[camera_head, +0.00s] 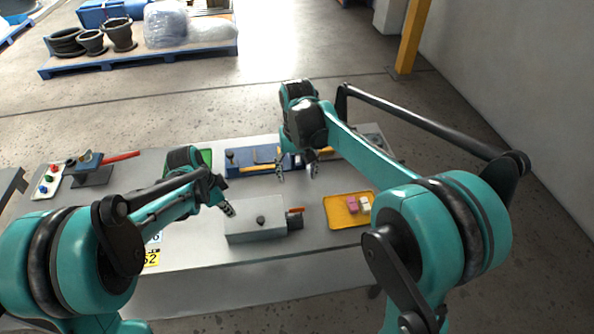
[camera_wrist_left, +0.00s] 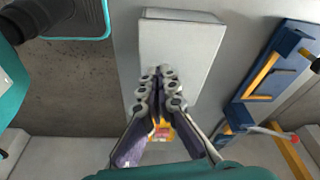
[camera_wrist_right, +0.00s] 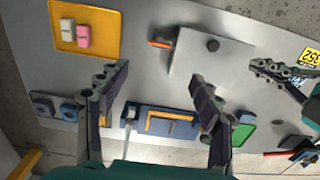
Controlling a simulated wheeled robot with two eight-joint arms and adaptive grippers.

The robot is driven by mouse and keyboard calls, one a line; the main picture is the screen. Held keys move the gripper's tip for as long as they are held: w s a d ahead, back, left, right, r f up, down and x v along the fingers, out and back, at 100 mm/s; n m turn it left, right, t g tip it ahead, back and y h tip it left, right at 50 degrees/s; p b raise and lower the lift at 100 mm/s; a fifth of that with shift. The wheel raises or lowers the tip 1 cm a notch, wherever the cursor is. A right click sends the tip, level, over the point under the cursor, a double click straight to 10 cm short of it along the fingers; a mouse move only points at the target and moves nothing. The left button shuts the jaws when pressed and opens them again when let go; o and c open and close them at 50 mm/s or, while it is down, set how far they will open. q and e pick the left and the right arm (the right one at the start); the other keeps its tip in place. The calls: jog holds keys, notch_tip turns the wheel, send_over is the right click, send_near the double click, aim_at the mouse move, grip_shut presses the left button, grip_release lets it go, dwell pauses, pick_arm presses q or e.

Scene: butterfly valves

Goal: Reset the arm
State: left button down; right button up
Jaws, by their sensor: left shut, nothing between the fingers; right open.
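My left gripper (camera_head: 229,209) hangs above the table, left of the grey box (camera_head: 252,232), with its fingers together and nothing between them. In the left wrist view its fingertips (camera_wrist_left: 160,88) appear in front of the pale box (camera_wrist_left: 180,60). My right gripper (camera_head: 297,172) is above the table beside the blue fixture (camera_head: 250,158). In the right wrist view its fingers (camera_wrist_right: 155,90) are wide apart and empty, with the blue fixture (camera_wrist_right: 150,118) visible between them. My left gripper also shows at the right of that view (camera_wrist_right: 275,72).
A yellow tray (camera_head: 338,214) with a pink block (camera_head: 352,205) and a pale block (camera_head: 365,204) lies right of the box. A red-handled valve (camera_head: 92,167) and a tray with coloured knobs (camera_head: 40,189) stand at the left. The front table strip is mostly clear.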

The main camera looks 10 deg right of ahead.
pick_arm(q)
jog(key=shift+s+a+r, duration=0.1)
jog(key=shift+s+r, duration=0.05)
jog(key=s+a+r+n+t+y+b, duration=0.1)
jog(key=s+a+n+t+b, duration=0.2)
jog(key=s+n, duration=0.4)
jog(key=s+a+r+n+t+y+b, duration=0.1)
jog(key=s+a+n+t+b, duration=0.2)
jog(key=s+n+b, duration=0.3)
jog(key=s+a+n, duration=0.1)
jog(key=s, duration=0.4)
jog(key=shift+n+y, duration=0.3)
pick_arm(e)
jog(key=s+d+f+t, duration=0.3)
jog(key=s+d+f, duration=0.1)
jog(key=s, duration=0.6)
jog(key=s+d+f+t, duration=0.3)
jog(key=s+f+t, duration=0.1)
jog(key=s, duration=0.5)
jog(key=shift+s+d+f, duration=0.4)
jog(key=shift+f, duration=0.1)
